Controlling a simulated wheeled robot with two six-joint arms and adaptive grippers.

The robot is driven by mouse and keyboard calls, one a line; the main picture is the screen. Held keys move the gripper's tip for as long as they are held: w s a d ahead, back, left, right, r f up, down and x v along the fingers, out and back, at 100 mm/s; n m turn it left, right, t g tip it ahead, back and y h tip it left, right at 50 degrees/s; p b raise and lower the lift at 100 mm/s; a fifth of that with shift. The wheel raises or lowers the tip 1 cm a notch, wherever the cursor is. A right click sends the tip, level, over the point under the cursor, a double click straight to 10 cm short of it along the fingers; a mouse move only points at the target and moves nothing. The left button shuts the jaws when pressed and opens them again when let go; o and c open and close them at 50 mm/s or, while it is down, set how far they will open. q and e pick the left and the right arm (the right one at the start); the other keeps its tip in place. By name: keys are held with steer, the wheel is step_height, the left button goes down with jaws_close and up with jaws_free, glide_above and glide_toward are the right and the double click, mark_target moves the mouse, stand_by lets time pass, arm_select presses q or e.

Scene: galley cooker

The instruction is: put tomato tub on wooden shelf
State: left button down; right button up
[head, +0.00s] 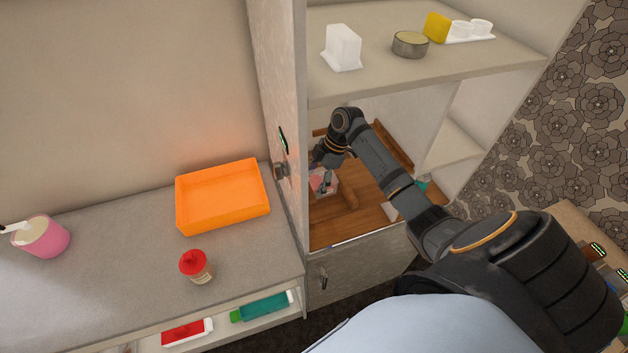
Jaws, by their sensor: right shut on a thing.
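The tomato tub (319,183), a small pale container with red showing, is in the lower compartment of the tall cabinet. My right gripper (324,178) reaches into that compartment and is shut on the tub. The arm and the gripper hide part of the tub. The wooden shelf (329,229) is the brown board at the bottom of this compartment. The tub is over or on its left part, close to the cabinet's left side wall; I cannot tell whether it touches the board. My left gripper is not in view.
The grey shelf above (385,76) carries a white container (343,46), a round tin (410,43) and a yellow item (437,27). On the left counter (120,270) stand an orange tray (222,196), a red-topped bottle (195,266) and a pink cup (42,237).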

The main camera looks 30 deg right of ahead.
mark_target(320, 179)
steer(key=shift+s+d, duration=0.1)
steer(key=shift+s, duration=0.1)
steer(key=o, duration=0.8)
steer(key=shift+s+d, duration=0.2)
steer(key=shift+s, duration=0.05)
steer(key=o, duration=0.3)
steer(key=shift+s+d, duration=0.15)
steer(key=shift+o, duration=0.9)
steer(key=shift+w+a, duration=0.25)
steer(key=shift+w, duration=0.05)
steer(key=b+v, duration=0.2)
steer(key=v, duration=0.4)
steer(key=shift+s+d+r+b, duration=0.1)
steer(key=shift+d+r+b, duration=0.15)
steer(key=shift+d+b, duration=0.15)
steer(key=shift+r, duration=0.55)
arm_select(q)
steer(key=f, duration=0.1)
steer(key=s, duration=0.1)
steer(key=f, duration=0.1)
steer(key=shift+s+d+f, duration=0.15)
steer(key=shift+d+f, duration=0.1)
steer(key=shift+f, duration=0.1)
arm_select(e)
steer(key=shift+s, duration=0.1)
